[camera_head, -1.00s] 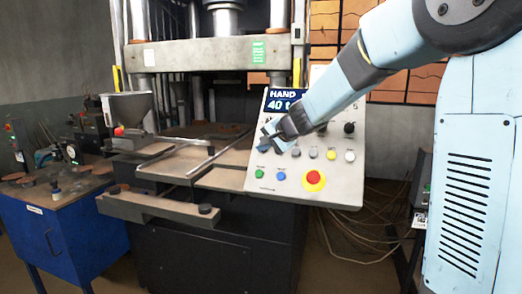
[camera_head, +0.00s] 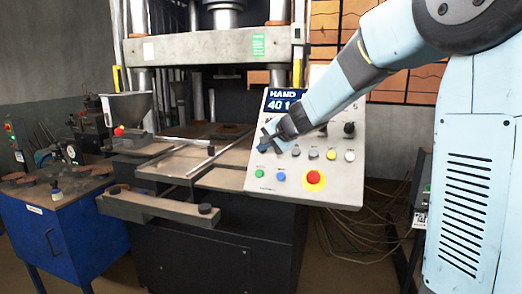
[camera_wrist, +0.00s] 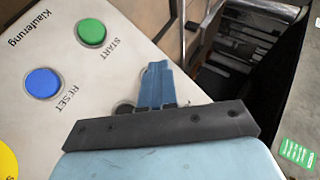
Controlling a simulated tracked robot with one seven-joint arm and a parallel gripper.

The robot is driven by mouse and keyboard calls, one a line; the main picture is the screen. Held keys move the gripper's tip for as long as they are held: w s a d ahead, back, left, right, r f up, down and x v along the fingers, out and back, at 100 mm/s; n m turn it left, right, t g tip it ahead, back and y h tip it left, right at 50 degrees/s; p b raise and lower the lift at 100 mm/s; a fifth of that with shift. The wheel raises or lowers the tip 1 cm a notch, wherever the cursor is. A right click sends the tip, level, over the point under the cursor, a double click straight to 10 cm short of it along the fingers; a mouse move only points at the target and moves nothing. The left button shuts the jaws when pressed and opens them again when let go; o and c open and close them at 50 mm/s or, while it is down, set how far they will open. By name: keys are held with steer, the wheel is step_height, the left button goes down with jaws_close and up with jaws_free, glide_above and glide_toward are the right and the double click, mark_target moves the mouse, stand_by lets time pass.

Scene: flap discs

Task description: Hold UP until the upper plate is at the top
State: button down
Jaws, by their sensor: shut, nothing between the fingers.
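The press's upper plate (camera_head: 205,48) is a pale horizontal beam with a green label, in the upper part of the head view. The tilted control panel (camera_head: 325,192) stands at the press's right front. My gripper (camera_head: 268,141) is shut and empty, its tips at the panel's left side above the green button. The wrist view shows the closed blue fingers (camera_wrist: 157,70) against the panel beside the green START button (camera_wrist: 91,32) and blue RESET button (camera_wrist: 42,83). A round grey part (camera_wrist: 122,108) is partly hidden by the gripper. The UP button cannot be made out.
A red stop button (camera_head: 314,179) on a yellow ring sits low on the panel. The panel display (camera_head: 285,100) reads HAND, partly hidden by my arm.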

stand_by(0.3)
steer(key=shift+s+a+r, duration=0.2)
steer(key=shift+s+r, duration=0.35)
steer(key=shift+s, duration=0.05)
steer(key=shift+s+a+r, duration=0.35)
steer(key=shift+s+r, duration=0.45)
steer(key=shift+s, duration=0.1)
steer(key=shift+s+a+r, duration=0.3)
steer(key=shift+s+r, duration=0.5)
steer(key=shift+s, duration=0.1)
steer(key=s+d+f+n+g+h, duration=0.1)
steer(key=s+d+f+n+h, duration=0.1)
steer(key=s+d, duration=0.4)
steer(key=s+d+f+n+g+h, duration=0.1)
steer(key=s+d, duration=0.6)
steer(key=s, duration=0.8)
steer(key=s+d+f+n+g+h, duration=0.1)
steer(key=s+d+f+n+h, duration=0.2)
steer(key=s+d, duration=0.4)
steer(key=s+f, duration=0.1)
steer(key=s, duration=0.3)
steer(key=shift+s+h, duration=0.15)
steer(key=shift+h, duration=0.25)
